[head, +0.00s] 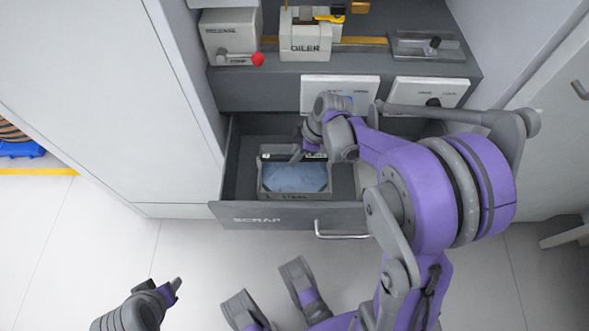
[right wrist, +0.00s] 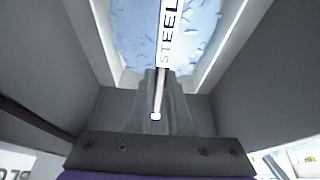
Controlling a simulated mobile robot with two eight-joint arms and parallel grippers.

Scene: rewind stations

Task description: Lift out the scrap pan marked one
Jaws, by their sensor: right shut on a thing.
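The scrap pan (head: 267,190) is a grey rectangular tray with pale blue scrap in it. It sits inside the open drawer marked SCRAP (head: 240,213). Faint lettering on its front seems to read STEEL; I cannot make out a number surely. In the right wrist view, the right gripper (right wrist: 158,112) closes on a light bar at the pan (right wrist: 210,65), near a white STEEL label. My left gripper (head: 168,290) is low at the left, away from the drawer; its jaw opening is unclear.
The drawer walls stand close around the pan, with free room to its right, partly behind my arm. Above are an oiler (head: 305,40), a grey box with a red knob (head: 230,38) and two white panels (head: 335,92).

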